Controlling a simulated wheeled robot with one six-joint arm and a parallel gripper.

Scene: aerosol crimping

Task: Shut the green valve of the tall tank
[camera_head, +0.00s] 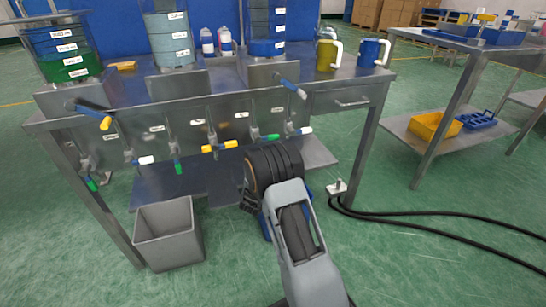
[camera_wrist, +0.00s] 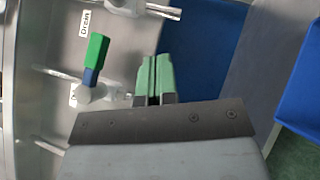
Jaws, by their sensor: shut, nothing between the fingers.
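Three clear tanks stand on the steel bench: a left tank (camera_head: 62,48), a middle tank (camera_head: 168,38) and a right tank (camera_head: 266,28). Their tops are cut off or near the edge, so I cannot tell which is tallest. Below hang green valve handles: one at the left (camera_head: 92,184), one pointing down (camera_head: 177,168), one lying sideways (camera_head: 267,137). In the wrist view a green handle with a blue collar (camera_wrist: 98,52) stands left of my gripper (camera_wrist: 155,58), apart from it. The gripper is shut and empty; my wrist hides it in the head view.
Yellow (camera_head: 219,146) and white (camera_head: 301,131) handles sit close beside the green ones. A grey bin (camera_head: 168,232) stands on the floor at left. Black cables (camera_head: 440,228) cross the floor at right.

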